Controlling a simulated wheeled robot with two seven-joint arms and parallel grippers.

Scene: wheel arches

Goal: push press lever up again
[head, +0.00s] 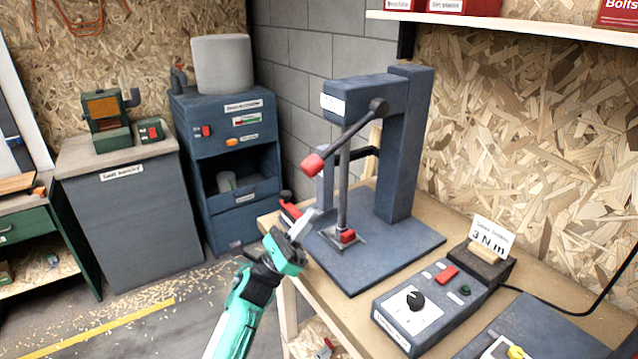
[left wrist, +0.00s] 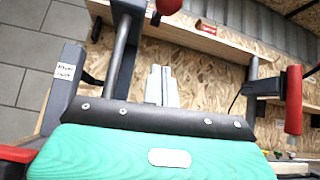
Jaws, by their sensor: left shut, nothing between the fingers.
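The dark blue press (head: 400,150) stands on its flat base plate on the wooden bench in the head view. Its lever (head: 348,136) slopes from the pivot on the press head down to the left and ends in a red knob (head: 313,163). The ram (head: 343,195) stands below the head, with a small red part (head: 347,237) at its foot. My left gripper (head: 308,217) is shut and empty, below the knob and apart from it, near the bench's left edge. Its closed fingers show in the left wrist view (left wrist: 160,85). My right gripper is not in view.
A control box (head: 411,310) with a black dial and a sign reading 3 N m stand right of the press. A red-ended part (head: 290,208) is close behind my left gripper. A dark blue cabinet (head: 225,150) stands at the back left. Open floor lies left of the bench.

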